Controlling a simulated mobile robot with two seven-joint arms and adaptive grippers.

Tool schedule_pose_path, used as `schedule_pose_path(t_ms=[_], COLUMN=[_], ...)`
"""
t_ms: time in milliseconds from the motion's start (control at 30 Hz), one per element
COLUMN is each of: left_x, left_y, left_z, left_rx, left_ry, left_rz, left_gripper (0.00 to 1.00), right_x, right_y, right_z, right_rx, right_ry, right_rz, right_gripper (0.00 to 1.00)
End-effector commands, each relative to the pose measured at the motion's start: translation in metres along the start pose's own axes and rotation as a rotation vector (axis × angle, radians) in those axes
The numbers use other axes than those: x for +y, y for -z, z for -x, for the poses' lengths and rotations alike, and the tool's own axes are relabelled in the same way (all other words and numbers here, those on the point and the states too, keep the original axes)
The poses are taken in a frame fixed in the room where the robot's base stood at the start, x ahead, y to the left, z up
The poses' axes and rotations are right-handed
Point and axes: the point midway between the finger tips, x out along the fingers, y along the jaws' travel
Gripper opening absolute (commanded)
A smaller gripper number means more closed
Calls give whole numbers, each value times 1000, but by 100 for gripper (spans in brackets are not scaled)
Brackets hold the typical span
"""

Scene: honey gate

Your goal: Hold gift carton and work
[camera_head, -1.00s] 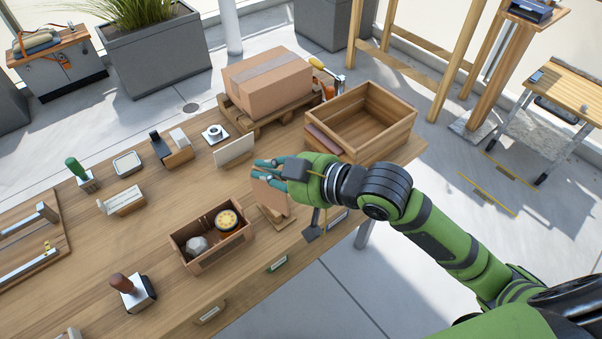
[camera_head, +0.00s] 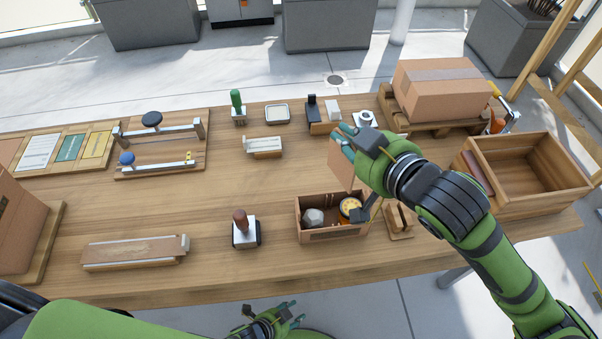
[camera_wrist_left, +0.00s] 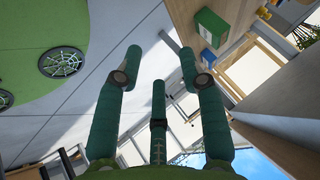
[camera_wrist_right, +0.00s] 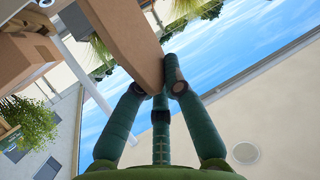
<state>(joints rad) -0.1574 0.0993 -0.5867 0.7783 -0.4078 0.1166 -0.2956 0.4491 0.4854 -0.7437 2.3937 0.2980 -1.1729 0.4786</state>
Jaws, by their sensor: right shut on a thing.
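My right gripper (camera_head: 346,144) is shut on a thin brown carton (camera_head: 340,166). It holds the carton upright, in the air behind the small wooden bin. In the right wrist view the carton (camera_wrist_right: 128,42) is long and plain brown, between the green fingers. A slotted wooden stand (camera_head: 398,222) on the table, right of the bin, is empty. My left gripper (camera_head: 281,315) is low in front of the table's front edge. In the left wrist view its fingers (camera_wrist_left: 160,75) are spread and hold nothing.
The small wooden bin (camera_head: 318,235) holds a grey lump and a yellow roll. A stamp (camera_head: 243,229) stands left of it. A large taped box (camera_head: 446,88) and an open wooden crate (camera_head: 478,204) are at the right. Another brown box (camera_head: 18,232) is at far left.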

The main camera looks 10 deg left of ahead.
Motion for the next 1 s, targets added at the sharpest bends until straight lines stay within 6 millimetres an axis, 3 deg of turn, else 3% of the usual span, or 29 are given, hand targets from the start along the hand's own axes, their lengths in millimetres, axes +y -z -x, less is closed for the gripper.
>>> schedule_pose_path(t_ms=[33,133,267,367,500,567,633,800,833,1000], left_x=[-7,-8,7,32,62,47,18,-59,-73,-164], left_y=[30,90,165,214,268,284,294,295,292,268], left_z=[-4,-6,6,26,70,89,105,143,149,182], left_rx=[86,263,511,718,1075,1236,1366,1625,-1590,-1185], left_ry=[7,21,45,69,161,263,379,595,-587,-356], left_rz=[-126,-385,-737,-1013,-1476,-1726,-1966,-2568,2556,2104], left_gripper=[40,40,40,40,40,40,40,40,40,40], right_x=[0,0,0,0,0,0,0,0,0,0], right_y=[0,0,0,0,0,0,0,0,0,0], right_z=[0,0,0,0,0,0,0,0,0,0], right_rx=[0,0,0,0,0,0,0,0,0,0], right_ry=[0,0,0,0,0,0,0,0,0,0], right_rz=[0,0,0,0,0,0,0,0,0,0], right_gripper=[0,0,0,0,0,0,0,0,0,0])
